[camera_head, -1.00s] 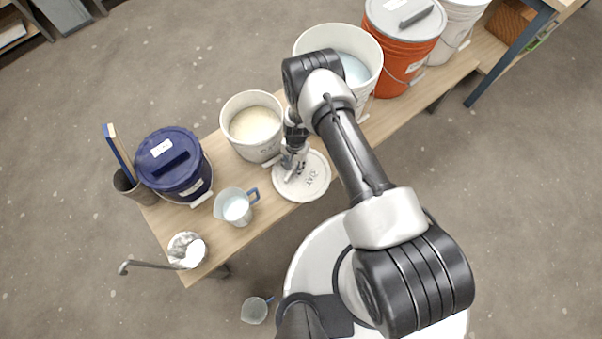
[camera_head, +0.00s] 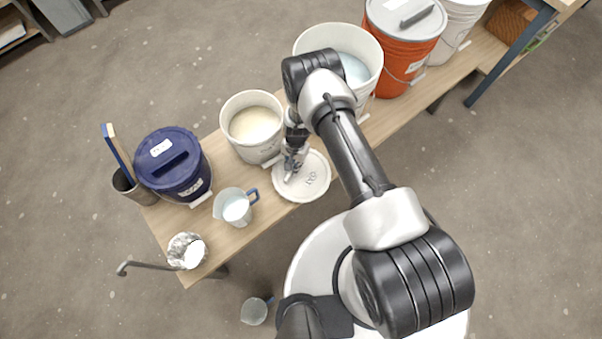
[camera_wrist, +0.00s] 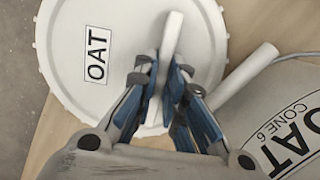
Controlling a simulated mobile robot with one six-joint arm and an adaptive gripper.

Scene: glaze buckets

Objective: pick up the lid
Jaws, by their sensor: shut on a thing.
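The lid (camera_head: 312,186) is a round white disc with a ribbed rim and an "OAT" label. It lies on the wooden bench in front of the bucket of cream glaze (camera_head: 255,125). In the wrist view the lid (camera_wrist: 75,30) fills the upper left, with a raised white bar handle (camera_wrist: 171,42) on top. My gripper (camera_wrist: 163,80) is shut on this handle, with the blue-padded fingers on either side of it. In the head view my gripper (camera_head: 291,172) is over the left part of the lid, and the arm partly hides it.
The "OAT CONE 6" bucket (camera_wrist: 290,120) stands close at the right in the wrist view. A jug (camera_head: 234,206) and a lidded navy bucket (camera_head: 174,165) stand left of the lid. A white bucket (camera_head: 310,40) and an orange bucket (camera_head: 400,55) stand behind the arm.

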